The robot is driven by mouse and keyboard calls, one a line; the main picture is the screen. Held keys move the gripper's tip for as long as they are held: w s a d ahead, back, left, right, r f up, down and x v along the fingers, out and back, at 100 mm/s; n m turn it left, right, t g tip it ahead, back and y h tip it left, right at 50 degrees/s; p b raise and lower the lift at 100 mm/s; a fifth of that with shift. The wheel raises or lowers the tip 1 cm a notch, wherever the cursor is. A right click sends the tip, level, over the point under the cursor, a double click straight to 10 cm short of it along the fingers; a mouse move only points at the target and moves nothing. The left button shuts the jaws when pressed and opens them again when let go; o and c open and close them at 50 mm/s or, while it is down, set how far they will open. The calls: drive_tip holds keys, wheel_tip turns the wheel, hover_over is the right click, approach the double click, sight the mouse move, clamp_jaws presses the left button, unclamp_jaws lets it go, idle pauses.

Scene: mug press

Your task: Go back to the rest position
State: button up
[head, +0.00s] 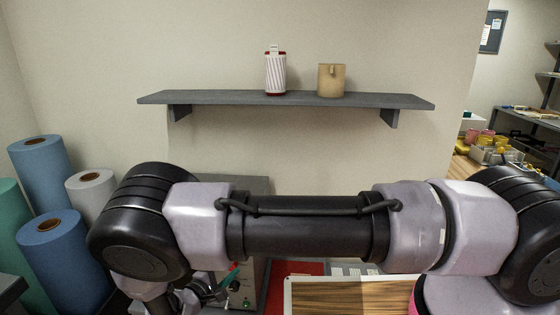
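My arm crosses the lower part of the head view from right to left and bends down at the left. Its end, with what looks like my gripper (215,288), is at the bottom edge, partly cut off and hidden by my own arm. I cannot tell whether its fingers are open or shut, or whether they hold anything. Behind it stands a grey boxy machine (256,284), probably the mug press, with a small green button on its front. My arm hides most of this machine.
A grey wall shelf (215,98) holds a red-and-white striped container (276,75) and a tan mug (331,80). Blue (52,245), green and white rolls stand at left. A wood-topped table (350,298) is below my arm. Cluttered shelving (525,120) is far right.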

drive_tip(key=w+d+r+m+g, duration=0.35)
drive_tip(key=d+r, duration=0.35)
drive_tip(key=r, duration=0.3)
drive_tip(key=w+d+r+m+g, duration=0.3)
drive_tip(key=d+r+m+g, duration=0.3)
drive_tip(key=r, duration=0.4)
drive_tip(key=w+d+r+m+g, duration=0.3)
drive_tip(key=d+r+g, duration=0.1)
drive_tip(key=d+r, duration=0.5)
drive_tip(key=s+d+r+m+y, duration=0.2)
drive_tip(key=d+r+y, duration=0.1)
drive_tip(key=d+r, duration=0.3)
drive_tip(key=s+d+r+m+y, duration=0.25)
drive_tip(key=d+r, duration=0.25)
drive_tip(key=r, duration=0.3)
drive_tip(key=s+d+r+m+t+y, duration=0.1)
drive_tip(key=s+d+r+m+t, duration=0.1)
drive_tip(key=s, duration=0.4)
drive_tip(key=s+d+r+m+t+y, duration=0.2)
drive_tip(key=s+d+r+t, duration=0.2)
drive_tip(key=r, duration=0.3)
drive_tip(key=shift+s+d, duration=0.85)
drive_tip(key=shift+y, duration=0.25)
